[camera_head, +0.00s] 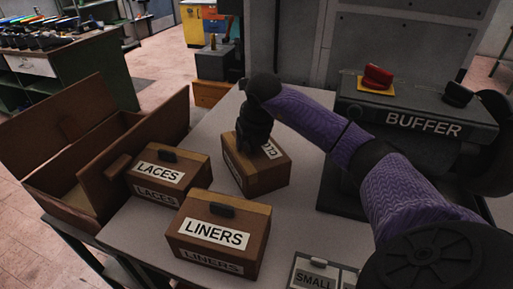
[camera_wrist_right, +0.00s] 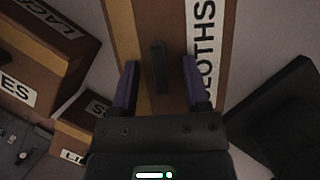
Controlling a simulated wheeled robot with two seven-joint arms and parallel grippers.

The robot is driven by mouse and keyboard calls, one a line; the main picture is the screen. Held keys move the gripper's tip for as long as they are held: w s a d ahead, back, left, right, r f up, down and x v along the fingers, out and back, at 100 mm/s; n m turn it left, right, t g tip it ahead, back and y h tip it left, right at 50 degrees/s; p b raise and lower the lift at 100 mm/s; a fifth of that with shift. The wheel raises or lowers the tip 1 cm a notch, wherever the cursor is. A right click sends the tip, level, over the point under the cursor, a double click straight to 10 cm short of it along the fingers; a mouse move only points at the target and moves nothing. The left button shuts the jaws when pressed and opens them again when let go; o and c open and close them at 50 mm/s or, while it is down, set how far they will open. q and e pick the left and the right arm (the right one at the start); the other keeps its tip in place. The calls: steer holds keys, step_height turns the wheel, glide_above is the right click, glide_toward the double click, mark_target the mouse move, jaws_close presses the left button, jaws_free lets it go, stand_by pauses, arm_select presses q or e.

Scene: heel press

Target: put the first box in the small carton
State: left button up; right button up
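My right gripper (camera_head: 262,146) reaches down over the brown box labelled CLOTHS (camera_head: 262,178), hiding part of its lid and label. In the right wrist view the gripper (camera_wrist_right: 161,88) is open, its two purple fingers apart. The dark lid handle (camera_wrist_right: 158,68) of the CLOTHS box (camera_wrist_right: 125,25) shows between the fingers; I cannot tell whether they touch it. A LACES box (camera_head: 196,180) and a LINERS box (camera_head: 250,254) stand closed on the table. An open brown carton (camera_head: 62,137) with raised flaps is at the left. My left gripper is out of view.
A panel marked SMALL (camera_head: 316,281) with a light handle sits at the front edge. The grey BUFFER machine (camera_head: 417,106), with a red knob (camera_head: 376,77), stands at the right behind my arm. The pale tabletop (camera_head: 137,234) has bare room between the boxes.

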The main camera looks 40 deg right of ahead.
steer(key=shift+a+r, duration=0.1)
steer(key=shift+c, duration=1.2)
jaws_close()
